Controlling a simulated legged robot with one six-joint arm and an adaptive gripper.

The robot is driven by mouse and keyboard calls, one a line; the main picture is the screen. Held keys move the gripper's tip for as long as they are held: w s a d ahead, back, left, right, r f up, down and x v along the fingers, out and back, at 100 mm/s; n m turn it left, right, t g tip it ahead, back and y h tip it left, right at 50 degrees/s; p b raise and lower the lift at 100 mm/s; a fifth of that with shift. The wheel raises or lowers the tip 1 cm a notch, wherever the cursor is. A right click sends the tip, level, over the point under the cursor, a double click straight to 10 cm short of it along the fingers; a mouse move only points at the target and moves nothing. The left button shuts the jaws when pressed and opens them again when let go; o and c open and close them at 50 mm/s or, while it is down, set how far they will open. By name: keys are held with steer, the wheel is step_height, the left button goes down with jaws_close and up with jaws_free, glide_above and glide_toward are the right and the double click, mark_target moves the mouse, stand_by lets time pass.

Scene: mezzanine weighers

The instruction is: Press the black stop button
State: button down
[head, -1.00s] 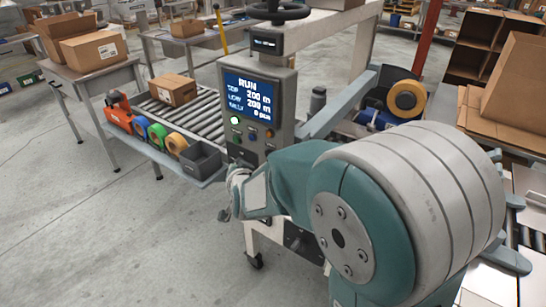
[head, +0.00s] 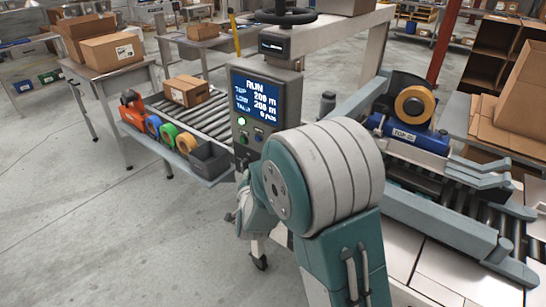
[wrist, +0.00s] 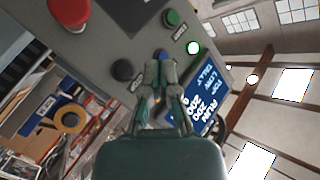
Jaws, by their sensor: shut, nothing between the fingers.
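The grey control panel (head: 284,92) stands in the middle of the head view. In the wrist view it looks tilted, and a round black button (wrist: 122,70) with a small label beside it shows left of my fingertips. My gripper (wrist: 161,66) is shut and empty, pointing at the panel. Its tips overlap the panel face just right of the black button; I cannot tell how far they are from the surface. In the head view my gripper (head: 243,205) is low beside the panel, partly hidden by my arm.
The wrist view shows a red mushroom button (wrist: 68,12), a green button (wrist: 171,17), a lit green lamp (wrist: 193,47) and the screen (wrist: 203,100). A shelf with tape rolls and a grey bin (head: 210,160) juts out left of the panel. Open floor lies at left.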

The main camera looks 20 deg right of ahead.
steer(key=shift+w+d, duration=0.8)
steer(key=shift+d, duration=0.3)
steer(key=shift+w+d, duration=0.75)
steer(key=shift+d, duration=0.3)
steer(key=shift+w+d, duration=0.8)
steer(key=shift+d, duration=0.3)
steer(key=shift+w+d+r, duration=0.1)
steer(key=shift+w+d, duration=0.1)
steer(key=shift+d, duration=0.2)
steer(key=shift+w+d, duration=0.25)
steer(key=shift+d, duration=0.1)
steer(key=shift+a, duration=0.1)
steer(key=shift+s+a, duration=0.5)
steer(key=shift+a, duration=0.1)
steer(key=s+a, duration=0.1)
steer(key=a, duration=0.1)
steer(key=s+a, duration=0.2)
